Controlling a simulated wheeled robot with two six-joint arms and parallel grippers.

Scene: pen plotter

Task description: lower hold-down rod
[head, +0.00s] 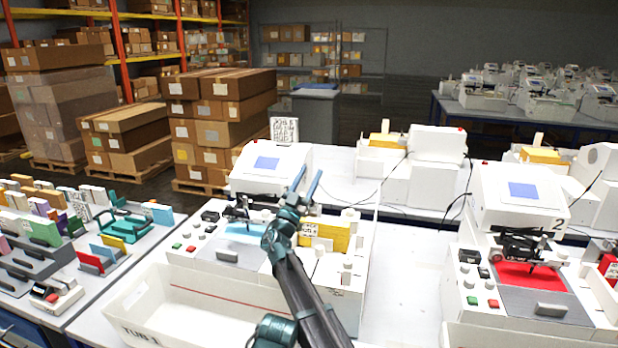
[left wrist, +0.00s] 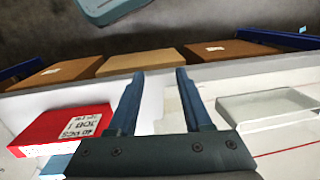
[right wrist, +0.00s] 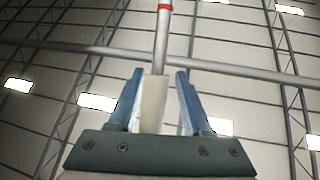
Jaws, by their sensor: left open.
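My right gripper (head: 308,178) rises over the nearer left plotter (head: 330,285), fingers apart and pointing up. In the right wrist view, a thin silver rod (right wrist: 161,40) with a red band and a pale sleeve (right wrist: 154,105) shows between my right fingers. A gap shows beside the sleeve on the right; contact cannot be told. I cannot tell whether this is the hold-down rod, and the head view does not show it clearly. A light blue sheet (head: 243,231) lies on the plotter bed, partly behind my arm. My left gripper (left wrist: 160,82) is open and empty.
A white tub (head: 215,312) stands in front of the plotter. A yellow box (head: 325,236) is right of my right gripper. Another plotter (head: 520,190) with a red sheet stands right. A red box (left wrist: 62,130) shows in the left wrist view.

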